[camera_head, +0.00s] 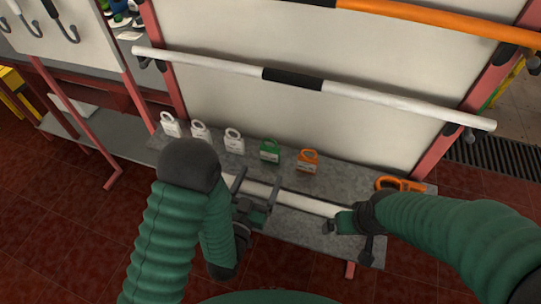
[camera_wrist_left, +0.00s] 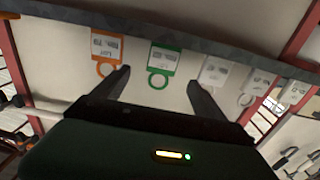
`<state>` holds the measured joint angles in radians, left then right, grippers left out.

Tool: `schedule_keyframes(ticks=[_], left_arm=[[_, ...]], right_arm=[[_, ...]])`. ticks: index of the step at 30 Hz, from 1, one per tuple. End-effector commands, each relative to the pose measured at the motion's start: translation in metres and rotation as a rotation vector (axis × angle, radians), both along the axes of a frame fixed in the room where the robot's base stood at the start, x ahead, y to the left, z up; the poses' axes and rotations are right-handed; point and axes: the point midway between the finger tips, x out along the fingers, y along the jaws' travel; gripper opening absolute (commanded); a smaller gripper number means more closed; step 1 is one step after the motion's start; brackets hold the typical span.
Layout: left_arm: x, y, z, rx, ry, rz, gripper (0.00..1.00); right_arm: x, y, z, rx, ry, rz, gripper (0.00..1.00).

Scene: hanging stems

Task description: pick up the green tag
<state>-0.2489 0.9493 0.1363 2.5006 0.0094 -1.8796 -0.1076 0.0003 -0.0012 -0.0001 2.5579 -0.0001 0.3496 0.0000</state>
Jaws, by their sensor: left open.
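The green tag (camera_head: 270,151) stands on the grey shelf, between a white tag and the orange tag, with its ring at the top. In the left wrist view the picture is upside down, and the green tag (camera_wrist_left: 164,60) shows a white label and a green ring. My left gripper (camera_head: 258,181) is open and empty, just in front of the green tag. In the wrist view its fingertips (camera_wrist_left: 157,83) appear on either side of the ring, with no contact visible. My right gripper (camera_head: 335,225) is at the shelf's front right; its jaws are too small to read.
The orange tag (camera_head: 307,162) stands to the right of the green one, and white tags (camera_head: 234,141) stand to the left. A white bar (camera_head: 310,204) runs along the front of the grey shelf (camera_head: 300,230). An orange carabiner-like item (camera_head: 400,184) lies at the right end.

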Motion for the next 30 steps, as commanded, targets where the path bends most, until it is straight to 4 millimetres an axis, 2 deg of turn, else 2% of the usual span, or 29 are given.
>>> schedule_keyframes(ticks=[1, 11, 15, 16, 17, 23, 30], left_arm=[[0.006, 0.002, -0.015, -0.003, -0.007, 0.007, 0.82], [0.024, -0.005, -0.014, -0.002, -0.007, 0.006, 0.82], [0.055, -0.015, -0.012, -0.003, -0.008, 0.006, 0.82], [0.061, -0.017, -0.003, -0.001, 0.0, 0.005, 0.82], [0.066, -0.019, -0.002, -0.001, 0.001, 0.006, 0.82], [0.087, -0.026, -0.001, 0.0, 0.003, 0.005, 0.82], [0.124, -0.04, 0.0, 0.001, 0.003, 0.006, 0.82]], right_arm=[[-0.001, 0.0, -0.03, 0.0, 0.003, 0.0, 1.0], [-0.002, 0.001, -0.106, 0.0, 0.004, 0.001, 1.0], [-0.002, 0.001, -0.135, 0.0, 0.004, 0.0, 1.0], [-0.002, 0.001, -0.121, 0.0, 0.005, 0.0, 1.0], [-0.002, 0.001, -0.117, 0.0, 0.005, 0.0, 1.0], [-0.001, 0.001, -0.112, 0.0, 0.003, 0.0, 1.0], [-0.002, 0.001, -0.107, 0.0, 0.004, 0.0, 1.0]])
